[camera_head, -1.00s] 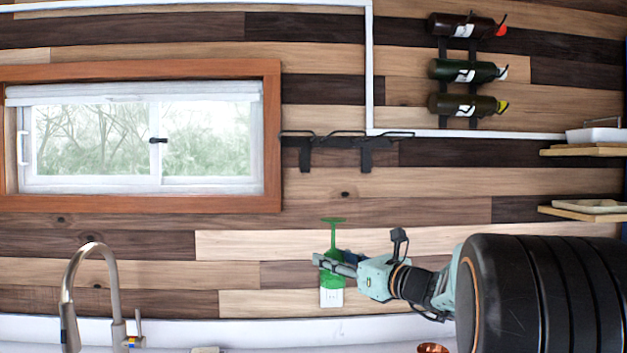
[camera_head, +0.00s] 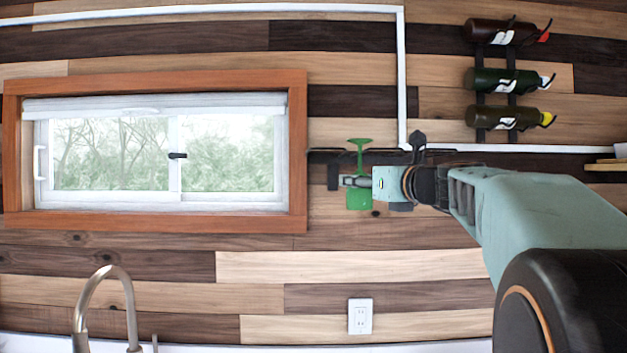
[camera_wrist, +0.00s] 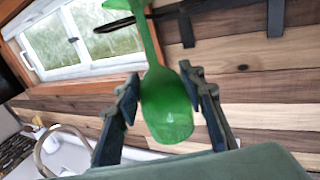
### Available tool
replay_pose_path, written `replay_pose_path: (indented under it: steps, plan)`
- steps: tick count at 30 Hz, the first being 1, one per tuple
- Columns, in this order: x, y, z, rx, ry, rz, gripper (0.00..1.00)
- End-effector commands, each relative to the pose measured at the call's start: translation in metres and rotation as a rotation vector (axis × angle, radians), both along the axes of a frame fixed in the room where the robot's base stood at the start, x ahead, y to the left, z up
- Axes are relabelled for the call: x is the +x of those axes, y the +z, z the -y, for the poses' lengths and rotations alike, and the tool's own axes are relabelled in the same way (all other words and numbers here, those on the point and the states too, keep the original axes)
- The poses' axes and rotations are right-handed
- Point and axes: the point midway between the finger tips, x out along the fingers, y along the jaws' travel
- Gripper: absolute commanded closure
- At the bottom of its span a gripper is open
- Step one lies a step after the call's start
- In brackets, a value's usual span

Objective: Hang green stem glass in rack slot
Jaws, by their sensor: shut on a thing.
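The green stem glass (camera_head: 359,199) hangs upside down in my gripper (camera_head: 354,182), with its foot at the top and its bowl below. The black rack (camera_head: 328,157) is on the wood wall, right of the window. The glass and my arm hide much of it in the head view. The foot appears slightly above the rack's rail there; I cannot tell the depth gap. The rack (camera_wrist: 222,7) also shows behind the stem in the wrist view.
The window (camera_head: 150,155) is left of the rack. A white pipe (camera_head: 402,80) runs down above the rack and then right. Several bottles (camera_head: 497,80) hang in a wall holder at upper right. A faucet (camera_head: 105,285) stands at lower left.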

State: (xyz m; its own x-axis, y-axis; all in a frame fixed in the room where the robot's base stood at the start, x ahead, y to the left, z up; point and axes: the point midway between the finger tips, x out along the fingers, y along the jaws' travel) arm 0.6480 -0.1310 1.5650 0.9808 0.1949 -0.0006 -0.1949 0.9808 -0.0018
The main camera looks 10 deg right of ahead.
Motion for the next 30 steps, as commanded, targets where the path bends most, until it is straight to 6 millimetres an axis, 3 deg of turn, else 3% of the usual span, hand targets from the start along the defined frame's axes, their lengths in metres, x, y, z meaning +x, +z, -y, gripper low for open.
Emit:
replay_pose_path:
  steps: [30]
  plan:
    - [0.071,0.0,0.014,0.0,0.002,0.001,0.9]
